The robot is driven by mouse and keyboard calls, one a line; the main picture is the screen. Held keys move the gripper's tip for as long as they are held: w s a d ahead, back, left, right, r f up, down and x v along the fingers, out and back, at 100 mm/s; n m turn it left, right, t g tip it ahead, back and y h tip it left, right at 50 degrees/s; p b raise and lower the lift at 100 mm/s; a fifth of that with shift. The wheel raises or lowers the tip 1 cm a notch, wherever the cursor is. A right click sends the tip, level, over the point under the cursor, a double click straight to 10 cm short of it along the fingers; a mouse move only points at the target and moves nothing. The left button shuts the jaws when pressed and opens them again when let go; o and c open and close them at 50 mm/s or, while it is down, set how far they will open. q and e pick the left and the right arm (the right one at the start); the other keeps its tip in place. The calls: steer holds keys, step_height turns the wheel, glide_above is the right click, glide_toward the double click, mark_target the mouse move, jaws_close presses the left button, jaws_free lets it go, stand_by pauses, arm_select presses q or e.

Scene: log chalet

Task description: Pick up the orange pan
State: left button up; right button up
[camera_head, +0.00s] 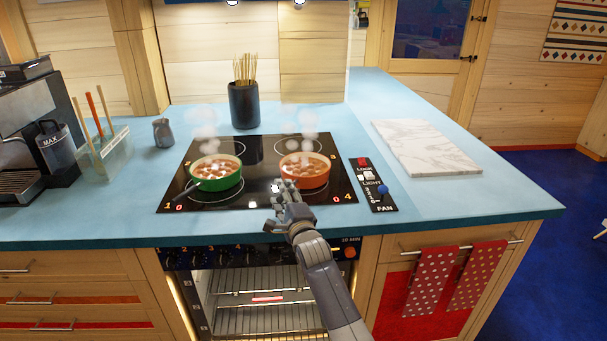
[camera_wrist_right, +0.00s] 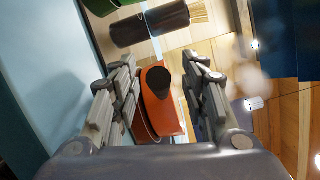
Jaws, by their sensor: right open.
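The orange pan (camera_head: 314,178) stands on the right side of the black cooktop, with pale lumps inside and steam above it. My right gripper (camera_head: 287,190) is at the pan's near side, on its left, and hides part of it. In the right wrist view the orange pan (camera_wrist_right: 172,118) shows between the spread fingers of my right gripper (camera_wrist_right: 158,65). The dark round end of its handle (camera_wrist_right: 157,82) points toward the camera between the fingers. The fingers are open, and I cannot tell whether either touches the handle. My left gripper is not in view.
A steaming green pan (camera_head: 217,172) stands to the left on the cooktop (camera_head: 255,195). A dark pot of sticks (camera_head: 244,104) stands behind. A control panel (camera_head: 372,184) and marble board (camera_head: 425,147) lie to the right. The blue counter is clear along its front edge.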

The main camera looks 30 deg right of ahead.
jaws_close()
steer(key=shift+r, duration=0.35)
steer(key=shift+f, duration=0.1)
steer(key=shift+w+r, duration=0.1)
steer(key=shift+r, duration=0.1)
